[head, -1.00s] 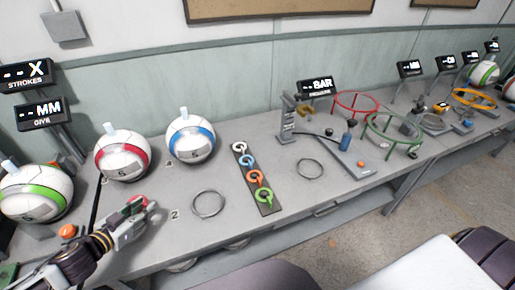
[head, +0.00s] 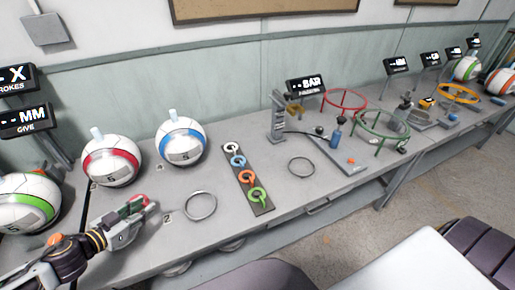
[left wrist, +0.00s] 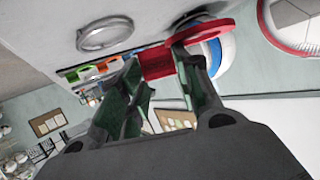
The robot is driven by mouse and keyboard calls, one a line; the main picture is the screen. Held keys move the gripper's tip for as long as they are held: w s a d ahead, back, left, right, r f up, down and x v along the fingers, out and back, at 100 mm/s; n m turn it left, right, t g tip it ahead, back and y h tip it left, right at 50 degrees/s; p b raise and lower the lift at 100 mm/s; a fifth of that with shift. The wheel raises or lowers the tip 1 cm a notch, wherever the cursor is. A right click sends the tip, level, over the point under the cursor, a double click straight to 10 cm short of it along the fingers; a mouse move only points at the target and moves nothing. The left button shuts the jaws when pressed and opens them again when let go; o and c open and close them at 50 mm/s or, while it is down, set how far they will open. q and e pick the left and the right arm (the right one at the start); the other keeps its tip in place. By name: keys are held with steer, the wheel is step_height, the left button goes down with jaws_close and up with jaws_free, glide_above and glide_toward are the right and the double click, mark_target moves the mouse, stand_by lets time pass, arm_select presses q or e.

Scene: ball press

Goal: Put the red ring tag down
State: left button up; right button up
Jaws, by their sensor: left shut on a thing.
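The red ring tag (left wrist: 207,29) is held between the fingers of my left gripper (left wrist: 157,62), its block in the jaws and its ring out to the right. In the head view, the left gripper (head: 143,206) is low over the bench, left of a bare metal ring (head: 200,205). Only a little red of the tag shows there. I cannot tell whether the tag touches the bench. A dark strip (head: 263,209) with white, blue, orange and green ring tags lies further right. My right gripper is not in view.
A red-striped ball (head: 111,160) and a blue-striped ball (head: 181,141) stand behind the gripper; a green-striped ball (head: 28,202) is at the left. Another metal ring (head: 301,167) lies beyond the strip. Bench (head: 222,222) between ring and strip is clear.

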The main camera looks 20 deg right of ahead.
arm_select(q)
steer(key=shift+s+d+r+m+g+h, duration=0.1)
steer(key=shift+d+r+m+g+h, duration=0.15)
steer(key=shift+d+m+g+h, duration=0.5)
steer(key=shift+s+d, duration=0.1)
steer(key=shift+d, duration=0.25)
steer(key=shift+s+d+m+g, duration=0.1)
steer(key=shift+d+m+g, duration=0.15)
steer(key=shift+d+g, duration=0.1)
steer(key=shift+r+h, duration=0.1)
steer(key=shift+h, duration=0.15)
